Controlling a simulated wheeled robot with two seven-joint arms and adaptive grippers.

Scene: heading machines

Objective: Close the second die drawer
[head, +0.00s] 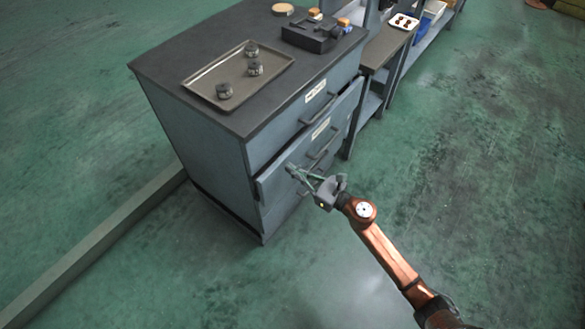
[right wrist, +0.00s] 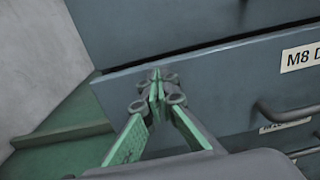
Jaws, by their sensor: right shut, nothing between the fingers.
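The second die drawer (head: 276,182) is the middle drawer of the grey cabinet, and its front stands out a little from the cabinet body. Its front with a label and a bar handle also shows in the right wrist view (right wrist: 220,92). My right gripper (head: 290,168) is shut and empty, with its fingertips at the left part of that drawer front. In the right wrist view the closed fingertips (right wrist: 157,80) overlap the drawer front near its left end; I cannot tell whether they touch it. My left gripper is not in view.
The cabinet top (head: 190,60) carries a tray (head: 200,92) with 3 dark dies and a black block (head: 310,36). The top drawer (head: 290,115) looks flush. A workbench (head: 385,45) stands behind. A low kerb (head: 100,240) runs along the floor at left. Floor in front is clear.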

